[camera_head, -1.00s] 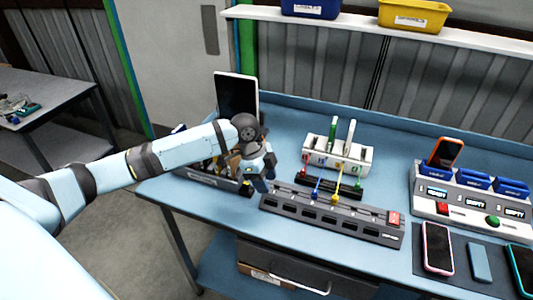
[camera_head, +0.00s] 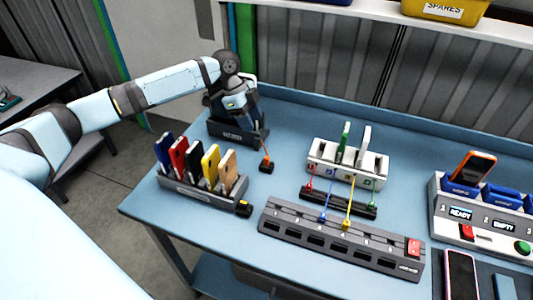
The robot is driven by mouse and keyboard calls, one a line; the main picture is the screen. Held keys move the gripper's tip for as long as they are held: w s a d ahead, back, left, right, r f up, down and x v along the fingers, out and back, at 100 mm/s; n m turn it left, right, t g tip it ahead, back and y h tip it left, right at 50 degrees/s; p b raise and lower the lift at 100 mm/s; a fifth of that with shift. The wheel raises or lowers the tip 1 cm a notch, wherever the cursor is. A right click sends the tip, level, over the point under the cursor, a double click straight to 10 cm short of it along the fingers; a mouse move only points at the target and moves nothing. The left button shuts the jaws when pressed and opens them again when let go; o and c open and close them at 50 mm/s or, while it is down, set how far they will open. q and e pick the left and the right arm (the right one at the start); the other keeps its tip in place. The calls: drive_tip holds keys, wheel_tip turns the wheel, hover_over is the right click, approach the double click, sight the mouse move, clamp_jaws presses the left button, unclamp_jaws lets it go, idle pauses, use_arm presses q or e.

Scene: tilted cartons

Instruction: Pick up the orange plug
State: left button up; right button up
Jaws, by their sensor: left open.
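A small dark block with orange on it, which looks like the orange plug (camera_head: 266,166), sits on the blue bench left of centre. A thin orange strand rises from it toward my left gripper (camera_head: 250,122). My left gripper is open, above and behind the plug, over a dark bin (camera_head: 226,131) at the back left. It appears apart from the plug. Its fingers are small and partly lost against the bin. My right gripper is not in view.
A grey rack (camera_head: 203,194) with several coloured cards stands in front, beside a small black-and-yellow block (camera_head: 244,208). A grey slotted strip (camera_head: 340,243), a black strip (camera_head: 338,201) and a white holder (camera_head: 346,168) stand to the right. Bare bench (camera_head: 150,205) lies at the left edge.

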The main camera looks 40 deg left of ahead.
use_arm(q)
hover_over(266, 158)
drive_tip(key=a, duration=0.2)
wheel_tip(266, 158, down, 7)
drive_tip(key=shift+w+f+p, duration=0.1)
drive_tip(key=shift+p, duration=0.3)
drive_tip(key=shift+d+f, duration=0.2)
drive_tip(key=shift+f, duration=0.2)
drive_tip(key=p+x, duration=0.1)
drive_tip(key=x, duration=0.3)
drive_tip(key=shift+a+f, duration=0.1)
drive_tip(key=shift+f, duration=0.2)
drive_tip(key=shift+s, duration=0.2)
drive_tip(key=shift+c, duration=0.2)
clamp_jaws()
